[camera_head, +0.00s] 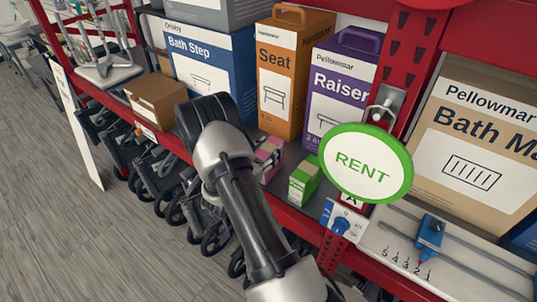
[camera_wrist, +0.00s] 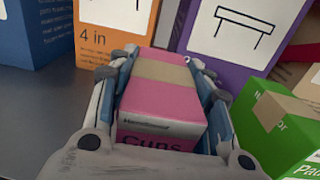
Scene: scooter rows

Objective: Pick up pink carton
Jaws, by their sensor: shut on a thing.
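The pink carton (camera_wrist: 166,92) has a tan band across its top and lettering on its near face, partly cut off by the gripper. It is between the two fingers of my gripper (camera_wrist: 164,95) in the wrist view, and the gripper is shut on it. In the head view the pink carton (camera_head: 268,157) shows partly behind my arm, at shelf level. I cannot tell whether it touches the shelf. The gripper is mostly hidden behind the arm there.
A green carton (camera_head: 304,182) stands close to the right. Behind are the orange Seat box (camera_head: 285,80), the purple Raiser box (camera_head: 335,95) and the blue Bath Step box (camera_head: 215,65). A green RENT sign (camera_head: 366,162) hangs at right. Scooters are parked below the shelf.

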